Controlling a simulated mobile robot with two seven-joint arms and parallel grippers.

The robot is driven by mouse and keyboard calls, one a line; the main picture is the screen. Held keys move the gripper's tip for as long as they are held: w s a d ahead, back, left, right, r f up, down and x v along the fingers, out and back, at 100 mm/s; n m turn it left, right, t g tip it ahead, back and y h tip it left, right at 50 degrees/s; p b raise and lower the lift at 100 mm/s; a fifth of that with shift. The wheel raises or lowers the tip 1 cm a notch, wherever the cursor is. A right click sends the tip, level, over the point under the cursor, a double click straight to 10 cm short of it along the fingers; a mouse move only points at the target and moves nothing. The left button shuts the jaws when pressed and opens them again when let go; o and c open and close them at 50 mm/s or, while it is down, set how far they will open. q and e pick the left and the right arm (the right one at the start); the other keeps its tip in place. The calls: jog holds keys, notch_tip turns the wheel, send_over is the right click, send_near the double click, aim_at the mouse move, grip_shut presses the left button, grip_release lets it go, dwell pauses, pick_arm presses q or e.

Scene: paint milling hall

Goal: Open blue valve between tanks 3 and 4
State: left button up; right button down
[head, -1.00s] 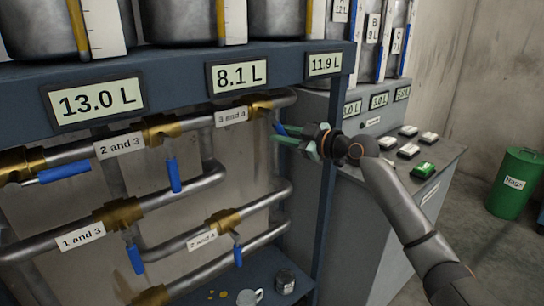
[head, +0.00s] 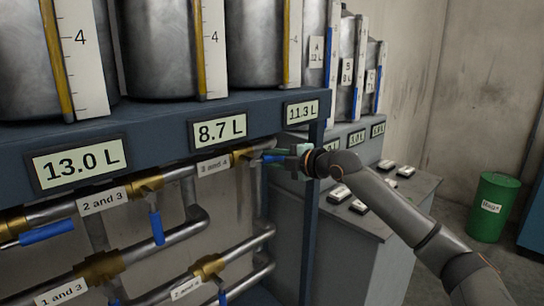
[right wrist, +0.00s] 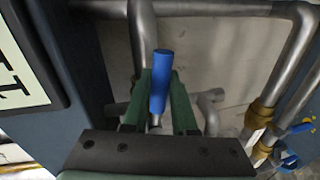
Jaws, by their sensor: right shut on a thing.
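The valve with the "3 and 4" label (head: 213,164) has a brass body (head: 243,156) on the top pipe. Its blue handle (head: 270,159) points right, roughly along the pipe. My right gripper (head: 276,157) is shut on this handle, coming from the right. In the right wrist view the blue handle (right wrist: 160,80) stands between the green fingers. The tank displays above read 13.0 L (head: 77,163), 8.7 L (head: 218,130) and 11.3 L (head: 301,111). My left gripper is not in view.
Other blue-handled valves, such as "2 and 3" (head: 103,199) and "1 and 3" (head: 63,291), sit left and below. A dark frame post (head: 311,230) stands just right of the valve. A grey cabinet with buttons (head: 375,232) and a green bin (head: 492,208) are further right.

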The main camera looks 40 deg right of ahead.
jog(key=shift+r+n+p, duration=0.5)
jog(key=shift+r, duration=0.15)
jog(key=shift+d, duration=0.1)
jog(key=c, duration=0.7)
grip_release()
jog(key=shift+f, duration=0.1)
jog(key=shift+s, duration=0.1)
